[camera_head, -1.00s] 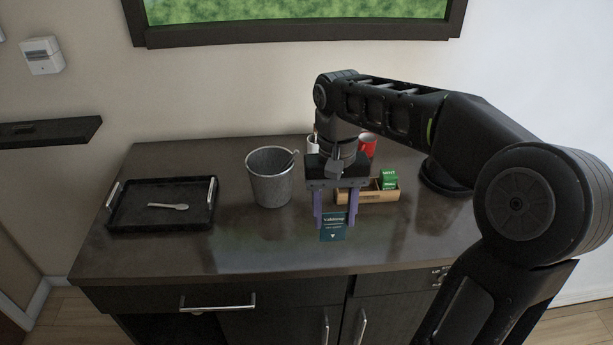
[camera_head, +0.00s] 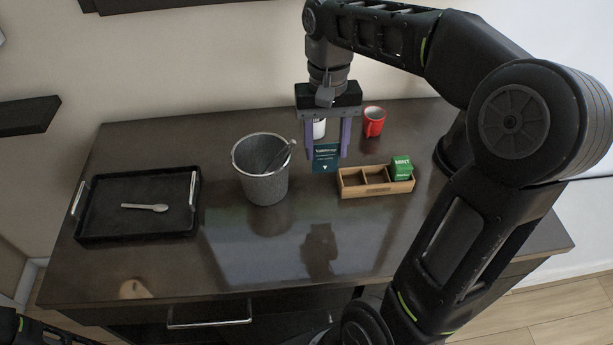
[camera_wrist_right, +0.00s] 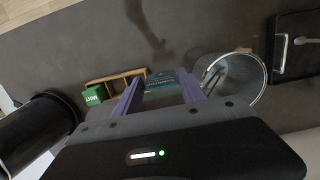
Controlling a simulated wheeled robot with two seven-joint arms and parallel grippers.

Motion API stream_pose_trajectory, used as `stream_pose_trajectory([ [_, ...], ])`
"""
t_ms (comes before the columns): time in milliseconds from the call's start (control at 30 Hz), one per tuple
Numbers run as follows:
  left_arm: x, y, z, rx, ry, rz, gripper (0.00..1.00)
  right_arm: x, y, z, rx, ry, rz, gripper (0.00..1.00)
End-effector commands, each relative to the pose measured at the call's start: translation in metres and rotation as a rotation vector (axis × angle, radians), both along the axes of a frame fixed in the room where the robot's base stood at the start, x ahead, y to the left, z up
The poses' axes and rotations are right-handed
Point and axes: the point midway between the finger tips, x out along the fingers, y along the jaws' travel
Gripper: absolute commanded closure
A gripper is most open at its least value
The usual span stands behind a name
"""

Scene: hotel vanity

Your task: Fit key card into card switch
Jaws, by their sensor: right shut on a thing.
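The dark teal key card (camera_head: 325,160) hangs upright below my right gripper (camera_head: 326,150), which is shut on it by its purple fingers. The card is held above the counter, between the metal bucket and the wooden box. In the right wrist view the card (camera_wrist_right: 161,80) shows between the fingers of the right gripper (camera_wrist_right: 162,90). The card switch is not in view in any frame marked now. My left gripper is not in view; only a dark part of my own body shows at the lower left.
On the counter (camera_head: 230,250) stand a metal bucket (camera_head: 262,185) with tongs, a wooden box (camera_head: 362,187) with a green mint pack (camera_head: 401,167), a red mug (camera_head: 373,122) and a white cup (camera_head: 319,129). A black tray (camera_head: 125,220) holds a spoon (camera_head: 145,207). A dark shelf (camera_head: 28,115) is at left.

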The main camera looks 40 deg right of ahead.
Motion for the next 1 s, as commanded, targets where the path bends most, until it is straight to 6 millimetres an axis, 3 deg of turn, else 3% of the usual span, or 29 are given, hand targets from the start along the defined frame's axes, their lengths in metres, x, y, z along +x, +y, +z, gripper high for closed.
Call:
stream_pose_trajectory([
  [133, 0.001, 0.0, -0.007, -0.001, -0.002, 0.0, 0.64, 0.0, 0.0, -0.009, 0.0, 0.001, 0.0, 0.95],
  [267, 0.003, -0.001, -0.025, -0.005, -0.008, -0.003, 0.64, 0.0, 0.0, -0.033, 0.0, 0.002, 0.0, 0.95],
  [500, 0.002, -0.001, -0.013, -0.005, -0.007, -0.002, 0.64, 0.0, 0.0, -0.06, 0.0, 0.002, 0.0, 0.95],
  [833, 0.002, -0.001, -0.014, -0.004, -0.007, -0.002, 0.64, 0.0, 0.0, -0.064, 0.0, 0.001, 0.0, 0.95],
  [1000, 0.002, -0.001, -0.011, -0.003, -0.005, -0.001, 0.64, -0.001, 0.0, -0.082, 0.001, 0.004, 0.0, 0.95],
])
